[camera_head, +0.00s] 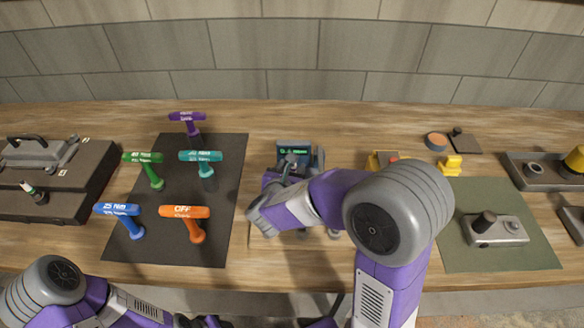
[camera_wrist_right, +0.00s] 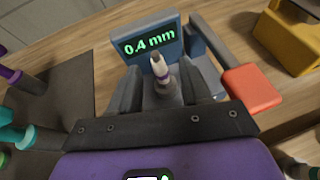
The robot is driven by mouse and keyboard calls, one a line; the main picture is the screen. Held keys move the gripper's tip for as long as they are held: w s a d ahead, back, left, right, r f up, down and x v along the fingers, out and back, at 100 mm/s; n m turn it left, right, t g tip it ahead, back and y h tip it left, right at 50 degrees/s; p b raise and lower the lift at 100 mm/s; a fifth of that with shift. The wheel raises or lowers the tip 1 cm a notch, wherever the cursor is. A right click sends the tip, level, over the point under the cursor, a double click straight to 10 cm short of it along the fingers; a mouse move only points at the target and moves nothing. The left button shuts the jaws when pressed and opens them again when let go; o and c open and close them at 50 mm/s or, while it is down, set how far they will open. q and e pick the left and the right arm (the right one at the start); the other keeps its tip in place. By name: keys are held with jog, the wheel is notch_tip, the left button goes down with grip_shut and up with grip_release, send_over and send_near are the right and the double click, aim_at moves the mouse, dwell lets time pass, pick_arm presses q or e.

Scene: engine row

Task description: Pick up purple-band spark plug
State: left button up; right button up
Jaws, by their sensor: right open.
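In the head view the gauge device (camera_head: 294,150) is partly hidden by my right arm. My left gripper (camera_head: 198,321) is at the bottom edge, low in front of the bench, mostly cut off.
Several coloured T-handle tools stand on a dark mat (camera_head: 215,240) at left. A dark case (camera_head: 85,185) with a green-banded plug (camera_head: 30,189) is at far left. A red block (camera_wrist_right: 252,88) is beside the gauge. A green mat (camera_head: 460,255) with a grey device (camera_head: 495,231) is at right.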

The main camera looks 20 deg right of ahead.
jog(key=x, duration=0.4)
jog(key=shift+w+d+b, duration=0.1)
jog(key=shift+w+b, duration=0.1)
jog(key=shift+b, duration=0.2)
jog(key=shift+c, duration=0.5)
grip_shut()
